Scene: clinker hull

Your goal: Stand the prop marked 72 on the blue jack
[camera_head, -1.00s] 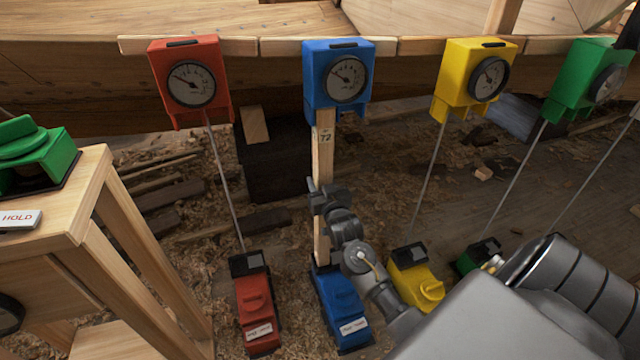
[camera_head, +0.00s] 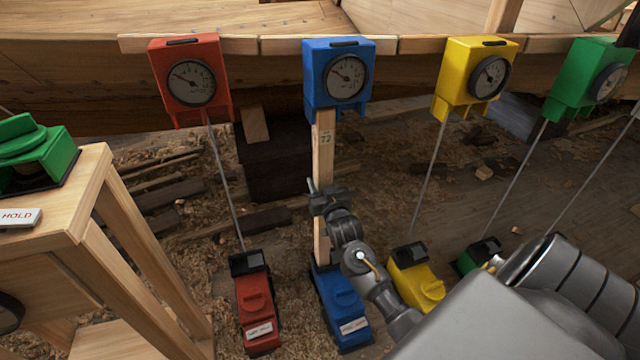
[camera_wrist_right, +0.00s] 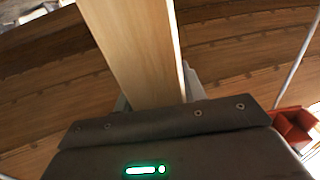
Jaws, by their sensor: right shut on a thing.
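The wooden prop marked 72 (camera_head: 324,150) stands upright between the blue dial gauge box (camera_head: 338,100) above and the blue jack (camera_head: 341,308) below. Its foot appears to meet the back end of the jack, though my arm partly covers the spot. My right gripper (camera_head: 322,200) is shut on the prop around its middle. The prop also fills the upper middle of the right wrist view (camera_wrist_right: 133,50), between the fingers. My left gripper is not in view.
A red jack (camera_head: 257,310) stands left of the blue one, a yellow jack (camera_head: 416,276) and a green jack (camera_head: 480,256) right. Thin rods run up from them to gauge boxes. A wooden bench (camera_head: 95,190) with a green device stands at the left. Shavings cover the floor.

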